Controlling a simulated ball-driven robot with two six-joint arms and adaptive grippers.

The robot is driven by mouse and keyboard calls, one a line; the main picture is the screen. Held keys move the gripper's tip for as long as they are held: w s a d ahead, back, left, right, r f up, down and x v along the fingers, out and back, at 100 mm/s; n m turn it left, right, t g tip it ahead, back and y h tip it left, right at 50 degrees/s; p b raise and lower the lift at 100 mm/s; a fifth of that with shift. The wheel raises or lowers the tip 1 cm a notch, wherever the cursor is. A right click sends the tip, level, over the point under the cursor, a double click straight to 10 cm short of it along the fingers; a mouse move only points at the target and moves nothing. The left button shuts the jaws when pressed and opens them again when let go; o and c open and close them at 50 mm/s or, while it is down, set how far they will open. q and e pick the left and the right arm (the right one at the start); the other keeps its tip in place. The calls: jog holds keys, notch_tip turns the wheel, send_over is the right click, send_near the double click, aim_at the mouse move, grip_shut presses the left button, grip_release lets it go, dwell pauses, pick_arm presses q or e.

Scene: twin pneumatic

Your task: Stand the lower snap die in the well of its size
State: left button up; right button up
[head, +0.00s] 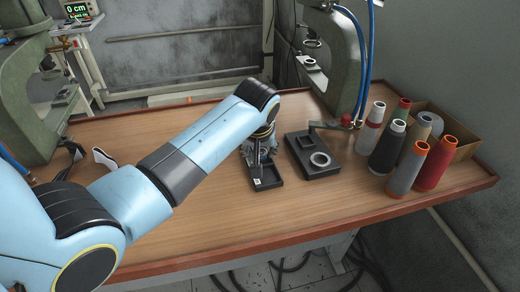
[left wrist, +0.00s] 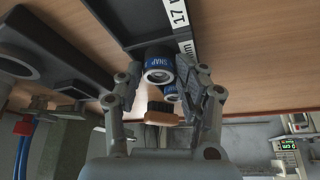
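A blue die marked SNAP (left wrist: 158,66), with a pale metal ring end, sits between the fingertips of my left gripper (left wrist: 160,78). A second blue die (left wrist: 171,91) shows just behind it, partly hidden. Whether the fingers touch the SNAP die is not clear. In the head view my left gripper (head: 261,140) reaches down at the far end of a black tray (head: 268,183), hiding most of what stands there. Right of the tray is a black block (head: 318,173) with a squarish well (head: 305,142) and a round well with a pale ring (head: 320,159). My right gripper is not in view.
A wood-backed brush (left wrist: 160,117) shows near the dies in the wrist view. Several thread spools (head: 388,147) and a cardboard box (head: 462,133) crowd the table's right side. A green press (head: 345,60) stands behind the block. The table's front is clear.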

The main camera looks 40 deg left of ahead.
pick_arm(q)
jog(key=o, duration=0.3)
jog(key=shift+s+d+f+g, duration=0.1)
jog(key=shift+s+f+g, duration=0.1)
jog(key=shift+f, duration=0.25)
jog(key=shift+s+d+f+g, duration=0.1)
jog(key=shift+s+f, duration=0.05)
jog(key=shift+f, duration=0.3)
jog(key=shift+s, duration=0.1)
jog(key=shift+r, duration=0.45)
jog(key=v, duration=1.2)
jog(key=shift+a+r, duration=0.25)
jog(key=shift+r, duration=0.2)
